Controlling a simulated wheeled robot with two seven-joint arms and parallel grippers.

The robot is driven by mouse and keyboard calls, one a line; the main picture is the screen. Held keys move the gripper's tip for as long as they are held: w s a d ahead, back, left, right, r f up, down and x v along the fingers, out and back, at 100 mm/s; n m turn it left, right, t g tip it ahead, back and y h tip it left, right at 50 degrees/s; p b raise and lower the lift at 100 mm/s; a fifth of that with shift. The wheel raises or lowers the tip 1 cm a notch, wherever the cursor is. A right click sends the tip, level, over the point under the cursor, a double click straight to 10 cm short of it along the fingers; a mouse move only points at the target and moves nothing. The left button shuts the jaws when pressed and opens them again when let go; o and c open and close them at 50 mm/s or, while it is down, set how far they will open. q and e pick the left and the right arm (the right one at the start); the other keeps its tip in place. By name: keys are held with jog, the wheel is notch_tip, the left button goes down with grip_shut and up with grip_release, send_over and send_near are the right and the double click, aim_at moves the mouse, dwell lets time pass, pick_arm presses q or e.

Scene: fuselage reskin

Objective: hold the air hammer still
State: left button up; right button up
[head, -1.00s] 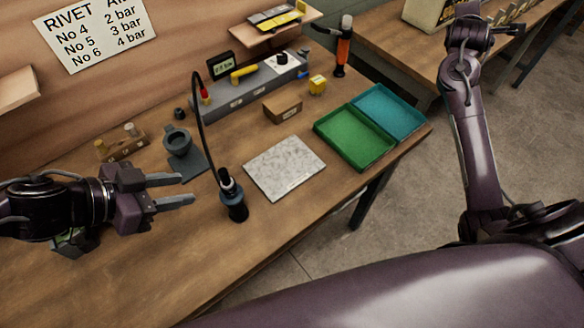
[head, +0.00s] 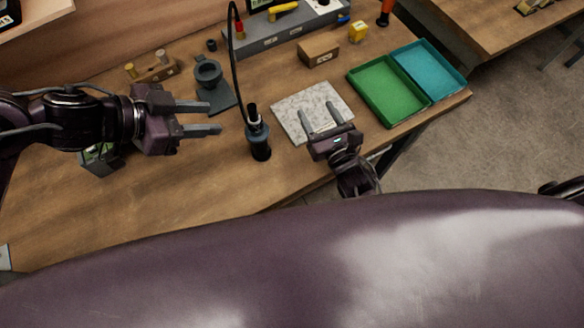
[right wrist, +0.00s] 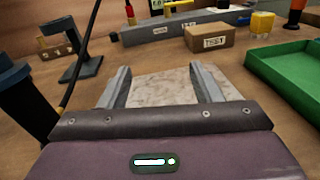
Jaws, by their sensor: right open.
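The plate also shows between the fingers in the right wrist view (right wrist: 160,90).
Green (head: 388,92) and teal (head: 430,72) trays stand right of the plate. A small brown box (head: 318,54), a yellow block (head: 358,32) and a long grey unit (head: 285,35) lie behind it. The front left bench is mostly clear.

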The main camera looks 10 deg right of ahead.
aim_at(264, 150)
jog(key=s+a+n+y, duration=0.1)
jog(key=s+a, duration=0.2)
jog(key=s, duration=0.1)
jog(key=s+a+f+n+y, duration=0.1)
jog(key=s+a+y, duration=0.1)
jog(key=s, duration=0.3)
jog(key=s+a+f+n+g+y, duration=0.1)
jog(key=s+a+n, duration=0.1)
jog(key=s+a, duration=0.2)
jog(key=shift+s+a+y, duration=0.2)
jog(key=shift+s+y, duration=0.2)
jog(key=shift+s, duration=0.1)
jog(key=x, duration=1.1)
jog(key=shift+w+a+f, duration=0.15)
jog(key=shift+w+a, duration=0.05)
jog(key=shift+w, duration=0.15)
pick_arm(q)
jog(key=shift+c, duration=0.2)
pick_arm(e)
grip_shut()
